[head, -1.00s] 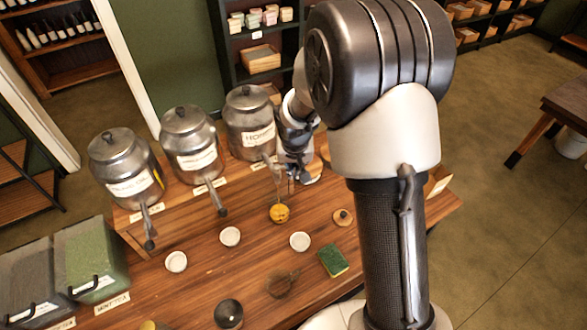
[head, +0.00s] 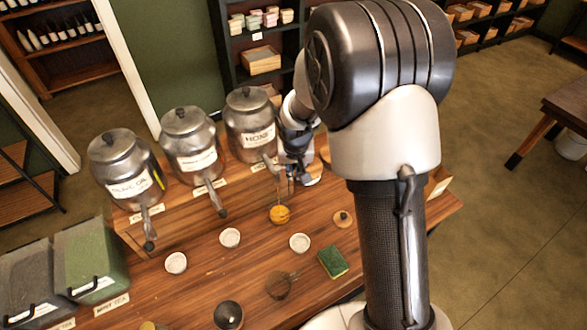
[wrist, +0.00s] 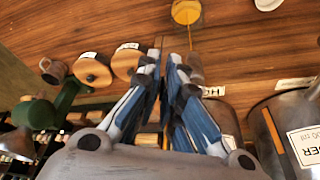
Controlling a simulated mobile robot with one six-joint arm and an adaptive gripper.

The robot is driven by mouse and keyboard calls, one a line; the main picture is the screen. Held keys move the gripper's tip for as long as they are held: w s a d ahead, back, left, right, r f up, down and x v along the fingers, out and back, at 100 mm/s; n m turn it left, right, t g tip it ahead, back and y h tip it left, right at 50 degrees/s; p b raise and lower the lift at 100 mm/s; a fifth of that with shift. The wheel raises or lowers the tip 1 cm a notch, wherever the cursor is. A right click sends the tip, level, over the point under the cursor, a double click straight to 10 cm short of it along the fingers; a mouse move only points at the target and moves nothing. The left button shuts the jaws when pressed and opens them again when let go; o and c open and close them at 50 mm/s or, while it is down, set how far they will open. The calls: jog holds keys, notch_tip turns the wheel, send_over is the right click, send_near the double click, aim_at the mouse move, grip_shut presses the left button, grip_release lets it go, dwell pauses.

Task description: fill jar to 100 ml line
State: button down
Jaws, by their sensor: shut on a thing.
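A small jar (head: 279,215) with amber honey in it stands on the wooden counter under the spout of the honey dispenser (head: 252,124). A thin stream seems to fall from the spout into it. The jar (wrist: 186,12) also shows at the top of the wrist view. Its 100 ml line and exact level are too small to read. My gripper (head: 293,182) is beside the spout, right of the dispenser. In the wrist view its fingers (wrist: 166,62) are close together, shut on what seems to be the dispenser's tap handle, mostly hidden between them.
Two more metal dispensers, one labelled olive oil (head: 125,175), stand to the left. Several white cups (head: 230,237), a green sponge (head: 332,262), a round wooden lid (head: 343,218) and a dark strainer (head: 279,286) lie on the counter. Green and grey bins (head: 90,262) stand at the left.

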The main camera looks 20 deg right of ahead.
jog(key=shift+s+f, duration=0.25)
jog(key=shift+f, duration=0.05)
dwell(0.4)
